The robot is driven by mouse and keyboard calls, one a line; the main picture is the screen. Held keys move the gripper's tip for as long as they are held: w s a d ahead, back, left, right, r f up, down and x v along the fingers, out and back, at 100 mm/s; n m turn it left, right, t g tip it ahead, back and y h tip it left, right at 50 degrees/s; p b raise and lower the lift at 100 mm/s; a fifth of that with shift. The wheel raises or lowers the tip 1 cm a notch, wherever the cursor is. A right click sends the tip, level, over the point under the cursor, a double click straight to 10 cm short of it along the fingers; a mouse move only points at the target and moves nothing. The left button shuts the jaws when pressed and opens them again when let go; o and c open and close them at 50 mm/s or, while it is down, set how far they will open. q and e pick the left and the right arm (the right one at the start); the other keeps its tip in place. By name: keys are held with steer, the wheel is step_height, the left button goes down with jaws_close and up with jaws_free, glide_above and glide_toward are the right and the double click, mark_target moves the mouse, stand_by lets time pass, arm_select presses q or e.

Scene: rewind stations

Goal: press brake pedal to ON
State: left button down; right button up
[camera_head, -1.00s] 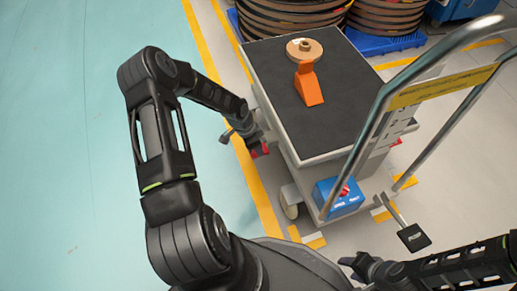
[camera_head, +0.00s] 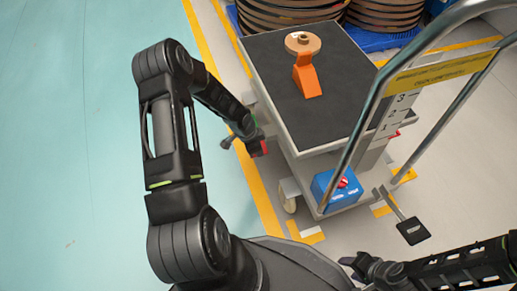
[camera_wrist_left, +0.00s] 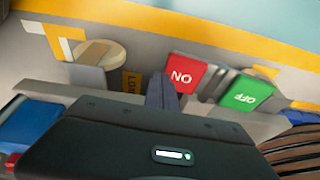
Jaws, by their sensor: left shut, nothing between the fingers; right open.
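The brake pedal has a red pad, marked ON upside down (camera_wrist_left: 187,74), and a green OFF pad (camera_wrist_left: 247,92) beside it, low along the cart's side in the left wrist view. In the head view the red pad (camera_head: 259,149) shows at the cart's left side, partly hidden by my arm. My left gripper (camera_head: 248,139) is shut and empty beside it. In the left wrist view its fingertips (camera_wrist_left: 163,90) are just left of the red pad; I cannot tell whether they touch. My right gripper (camera_head: 350,265) is open and empty at the lower right.
The cart's dark top (camera_head: 292,80) carries an orange bracket (camera_head: 307,78) and a tan disc (camera_head: 303,43). A blue box (camera_head: 328,188) with a red knob, a black foot pedal (camera_head: 413,230) and a tall metal handle (camera_head: 360,140) stand at its near end. Floor left is clear.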

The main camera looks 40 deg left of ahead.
arm_select(q)
steer(key=shift+s+d+f+b, duration=0.1)
steer(key=shift+d+f+b, duration=0.05)
steer(key=shift+f, duration=0.3)
steer(key=shift+s+d+f+b, duration=0.1)
steer(key=shift+f+b, duration=0.05)
steer(key=shift+f, duration=0.25)
arm_select(e)
steer(key=shift+d+f, duration=0.15)
steer(key=shift+f, duration=0.25)
